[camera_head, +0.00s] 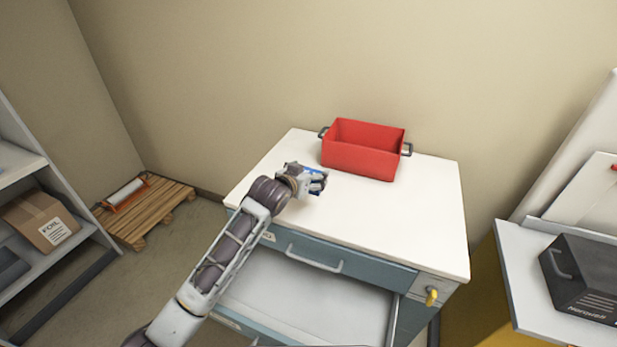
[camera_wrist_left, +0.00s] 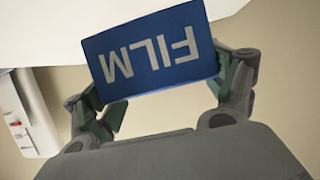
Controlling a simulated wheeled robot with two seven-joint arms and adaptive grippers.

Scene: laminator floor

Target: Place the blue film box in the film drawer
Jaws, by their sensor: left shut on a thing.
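The blue film box (camera_wrist_left: 150,52), with "FILM" in white letters, is between the fingers of my left gripper (camera_wrist_left: 165,92) in the left wrist view, and the gripper is shut on it. In the head view my left gripper (camera_head: 312,180) is over the left part of the white cabinet top, and only small blue bits of the box (camera_head: 313,171) show. I cannot tell if the box touches the top. The film drawer (camera_head: 305,295) appears to be the open, empty-looking drawer at the cabinet's front, partly hidden by my left arm. My right gripper is not in view.
A red bin (camera_head: 362,158) with metal handles stands at the back of the cabinet top (camera_head: 420,220). A yellow knob (camera_head: 431,296) sticks out at the cabinet's right front. A black case (camera_head: 585,277) stands at right. A shelf with a cardboard box (camera_head: 42,220) and a wooden pallet (camera_head: 150,208) are at left.

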